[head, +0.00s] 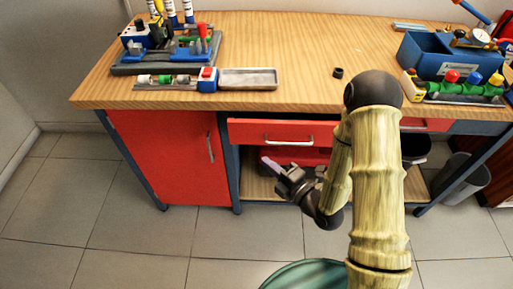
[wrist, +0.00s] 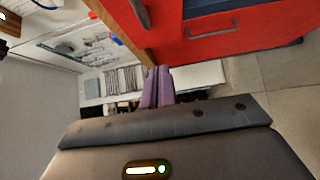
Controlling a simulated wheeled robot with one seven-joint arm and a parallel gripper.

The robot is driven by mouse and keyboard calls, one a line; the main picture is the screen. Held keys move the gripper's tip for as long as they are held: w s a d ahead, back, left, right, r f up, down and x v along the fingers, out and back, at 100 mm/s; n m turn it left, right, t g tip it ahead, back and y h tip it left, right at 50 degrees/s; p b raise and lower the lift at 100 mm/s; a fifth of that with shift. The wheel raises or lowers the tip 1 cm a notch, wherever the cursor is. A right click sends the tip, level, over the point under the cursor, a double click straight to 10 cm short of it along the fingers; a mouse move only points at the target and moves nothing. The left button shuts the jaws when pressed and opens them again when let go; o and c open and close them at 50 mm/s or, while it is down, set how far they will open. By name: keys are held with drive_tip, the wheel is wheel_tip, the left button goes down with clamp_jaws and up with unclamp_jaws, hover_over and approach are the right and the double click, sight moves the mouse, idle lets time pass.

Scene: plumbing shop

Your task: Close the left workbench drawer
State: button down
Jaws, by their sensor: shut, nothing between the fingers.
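The left workbench drawer (head: 270,132) has a red front and a pale bar handle (head: 289,142). It sits under the bench top, right of the red cabinet door, and its front seems to stand out a little; how far is hard to tell. My gripper (head: 268,162) is below the drawer front in the head view, its purple fingers shut and empty, pointing up-left. The fingers also show in the wrist view (wrist: 157,88), beside a red panel (wrist: 230,40) with a bar handle; I cannot tell if this is the drawer or the door.
The wooden bench top (head: 310,75) carries a blue toolbox (head: 445,60), a metal tray (head: 249,78) and a fixture at left. The red cabinet door (head: 170,155) is left of the drawer. A grey bin (head: 467,180) stands at right. Floor (head: 130,225) in front is clear at left.

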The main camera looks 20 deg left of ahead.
sight(248, 135)
drive_tip(key=shift+w+a, duration=1.5)
drive_tip(key=shift+w, duration=0.2)
drive_tip(key=shift+w+a, duration=1.45)
drive_tip(key=shift+w, duration=0.25)
drive_tip(key=shift+w, duration=0.1)
